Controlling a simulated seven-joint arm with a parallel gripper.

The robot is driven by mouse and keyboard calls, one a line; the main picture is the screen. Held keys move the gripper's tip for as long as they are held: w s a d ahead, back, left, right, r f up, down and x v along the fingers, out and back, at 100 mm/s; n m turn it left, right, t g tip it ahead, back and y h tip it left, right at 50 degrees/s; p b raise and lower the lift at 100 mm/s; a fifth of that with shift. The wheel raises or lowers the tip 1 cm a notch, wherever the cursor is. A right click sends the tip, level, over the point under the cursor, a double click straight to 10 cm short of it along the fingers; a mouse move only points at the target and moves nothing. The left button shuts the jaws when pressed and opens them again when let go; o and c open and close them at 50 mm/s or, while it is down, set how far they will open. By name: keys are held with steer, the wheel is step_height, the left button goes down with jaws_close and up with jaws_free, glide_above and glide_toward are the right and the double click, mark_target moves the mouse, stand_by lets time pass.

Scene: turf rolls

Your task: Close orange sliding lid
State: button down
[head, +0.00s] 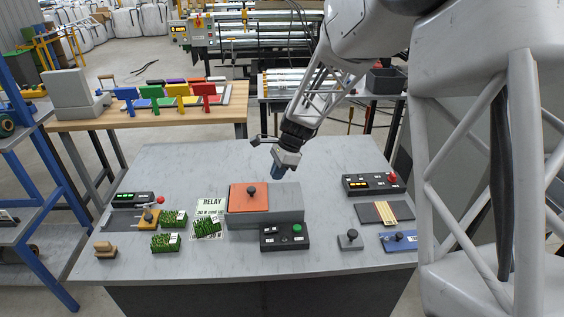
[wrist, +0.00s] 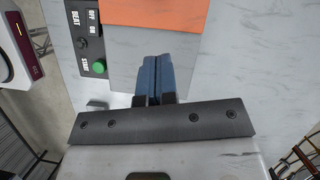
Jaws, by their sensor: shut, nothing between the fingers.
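The orange lid (head: 238,203) with a dark knob (head: 250,190) covers the left part of the top of a grey box (head: 285,205). The right part of the box is not under the lid; I cannot tell whether it is open inside. In the wrist view the lid (wrist: 160,12) shows at the top edge, its knob out of view, with the grey box (wrist: 122,60) below it. My gripper (head: 276,177) points down near the back right of the box, apart from the knob. Its blue fingers (wrist: 155,60) are shut together and empty.
A black panel (head: 270,240) with a green button stands right in front of the box. Turf pieces (head: 174,219) and a RELAY sheet (head: 208,208) lie to the left. A black panel with a red button (head: 370,184) is at the right. The table (head: 190,160) behind the box is clear.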

mark_target(253, 188)
steer(key=x, duration=0.2)
steer(key=shift+a+f, duration=0.15)
steer(key=shift+f, duration=0.2)
steer(key=shift+s+a+r, duration=0.1)
steer(key=shift+s+a, duration=0.05)
steer(key=shift+a, duration=0.3)
steer(key=shift+s+a, duration=0.15)
steer(key=shift+a, duration=0.35)
steer(key=shift+s+a, duration=0.25)
steer(key=shift+a, duration=0.7)
steer(key=shift+s+a, duration=0.1)
steer(key=shift+a, duration=1.15)
